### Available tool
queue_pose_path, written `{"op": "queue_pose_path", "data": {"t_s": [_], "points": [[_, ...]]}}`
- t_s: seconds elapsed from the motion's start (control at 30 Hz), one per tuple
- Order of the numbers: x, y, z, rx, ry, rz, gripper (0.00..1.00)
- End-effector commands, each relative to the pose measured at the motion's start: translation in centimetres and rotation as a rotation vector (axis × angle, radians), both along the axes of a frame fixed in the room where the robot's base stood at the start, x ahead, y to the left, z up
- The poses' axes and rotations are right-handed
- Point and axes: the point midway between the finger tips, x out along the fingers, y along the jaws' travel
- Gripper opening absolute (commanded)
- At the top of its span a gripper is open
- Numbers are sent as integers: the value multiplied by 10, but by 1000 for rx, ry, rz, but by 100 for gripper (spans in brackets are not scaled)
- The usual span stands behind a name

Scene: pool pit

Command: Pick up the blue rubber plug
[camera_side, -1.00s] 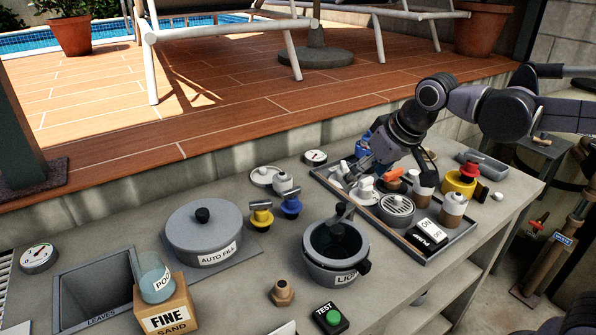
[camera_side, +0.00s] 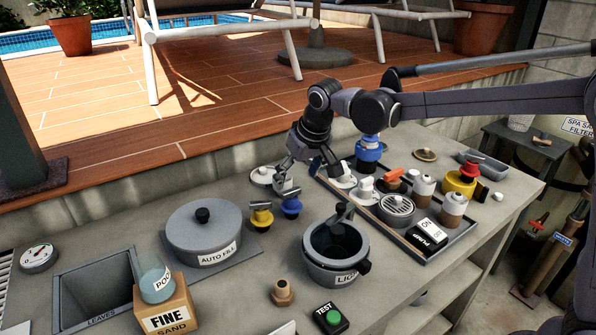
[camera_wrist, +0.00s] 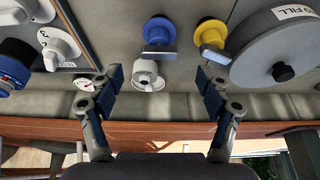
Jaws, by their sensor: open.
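The blue rubber plug (camera_side: 291,207) sits on the worktop, left of the tray, with a grey handle across its top. In the wrist view the blue plug (camera_wrist: 160,29) shows near the top, between the lines of the two fingers, with nothing touching it. My gripper (camera_side: 307,167) hangs over the worktop behind and slightly right of the plug in the side view. In the wrist view my gripper (camera_wrist: 160,78) has its fingers spread wide and empty. The plug's underside is hidden.
A yellow plug (camera_side: 261,216) stands close left of the blue one. A white fitting (camera_wrist: 146,75) sits between my fingers in the wrist view.

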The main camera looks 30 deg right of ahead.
Motion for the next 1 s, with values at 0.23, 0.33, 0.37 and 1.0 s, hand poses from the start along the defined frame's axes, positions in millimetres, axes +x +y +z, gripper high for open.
{"op": "queue_pose_path", "data": {"t_s": [0.23, 0.33, 0.37, 1.0], "points": [[7, -1, -16, 0, 0, 0, 77], [14, -1, -29, 0, 0, 0, 77], [16, -1, -33, 0, 0, 0, 77], [24, -2, -54, 0, 0, 0, 31]]}}
